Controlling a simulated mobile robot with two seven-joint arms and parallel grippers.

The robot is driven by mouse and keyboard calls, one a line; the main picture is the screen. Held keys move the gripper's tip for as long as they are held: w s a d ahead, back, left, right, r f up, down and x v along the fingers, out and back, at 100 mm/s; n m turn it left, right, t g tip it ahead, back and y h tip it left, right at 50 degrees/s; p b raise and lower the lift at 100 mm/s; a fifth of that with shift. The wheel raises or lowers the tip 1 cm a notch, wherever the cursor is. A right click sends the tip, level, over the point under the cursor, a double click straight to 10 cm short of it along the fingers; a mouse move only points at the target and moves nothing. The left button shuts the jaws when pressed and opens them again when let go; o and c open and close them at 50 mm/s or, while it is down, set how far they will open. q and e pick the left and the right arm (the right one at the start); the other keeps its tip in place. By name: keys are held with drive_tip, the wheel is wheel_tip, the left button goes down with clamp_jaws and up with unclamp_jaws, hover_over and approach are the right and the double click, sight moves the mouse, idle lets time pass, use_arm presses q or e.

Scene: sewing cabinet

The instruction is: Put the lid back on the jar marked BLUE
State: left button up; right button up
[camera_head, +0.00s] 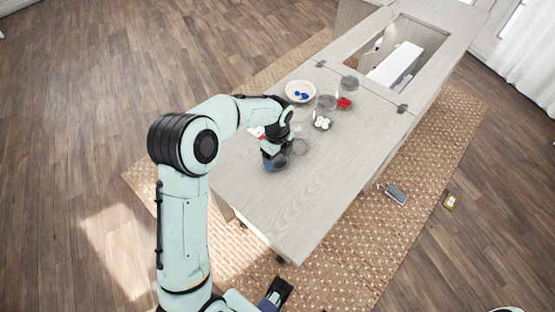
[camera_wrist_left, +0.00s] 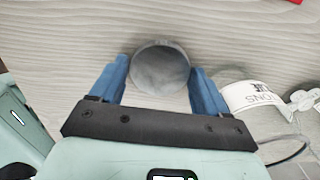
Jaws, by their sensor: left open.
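My left gripper (camera_head: 276,165) is open and low over the near part of the table. In the left wrist view its two blue fingers (camera_wrist_left: 162,88) stand on either side of a round grey disc (camera_wrist_left: 160,68), which looks like the lid, with gaps at both sides. A clear round glass shape (camera_head: 301,146) stands just right of the gripper. In the wrist view a white label (camera_wrist_left: 255,96) with upside-down lettering shows at the right; it is partly hidden and I cannot surely read BLUE. Blue buttons (camera_head: 302,96) lie in a pale dish (camera_head: 292,88).
Two clear jars (camera_head: 326,103) (camera_head: 349,84) stand farther back on the table (camera_head: 310,195). White pieces (camera_head: 322,123) and red pieces (camera_head: 345,103) lie near them. A recess with a white machine (camera_head: 394,64) is at the far end. The table's near end is clear.

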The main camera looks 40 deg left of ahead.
sight(277, 160)
use_arm(q)
drive_tip(key=c, duration=0.7)
drive_tip(key=shift+o, duration=0.2)
drive_tip(key=shift+r, duration=0.1)
wheel_tip(277, 160, up, 20)
drive_tip(key=p, duration=0.3)
